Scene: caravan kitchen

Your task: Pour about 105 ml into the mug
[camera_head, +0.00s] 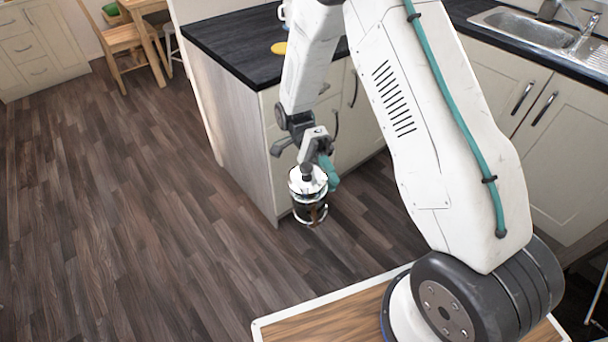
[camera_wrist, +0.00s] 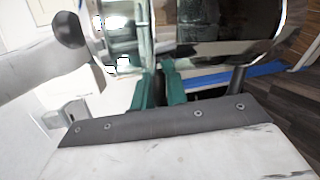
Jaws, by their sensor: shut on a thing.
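A French press (camera_head: 308,182) with a shiny metal lid, a dark knob and a glass body with dark contents hangs roughly upright in front of the counter's near corner. My gripper (camera_head: 324,164), with teal fingers, is shut on it at its side. In the wrist view the press (camera_wrist: 225,35) lies across the top of the picture, knob to the left, with the teal fingers (camera_wrist: 160,90) against it. A white, mug-like thing (camera_head: 284,12) stands on the counter at the top edge, partly cut off and partly behind my arm.
The dark countertop (camera_head: 230,42) bears a flat yellow thing (camera_head: 279,48) near my arm. Cabinets with dark handles line the right, below a metal sink (camera_head: 535,30). A wooden chair (camera_head: 125,45) and table are at the back left. The wooden floor (camera_head: 110,200) at left is clear.

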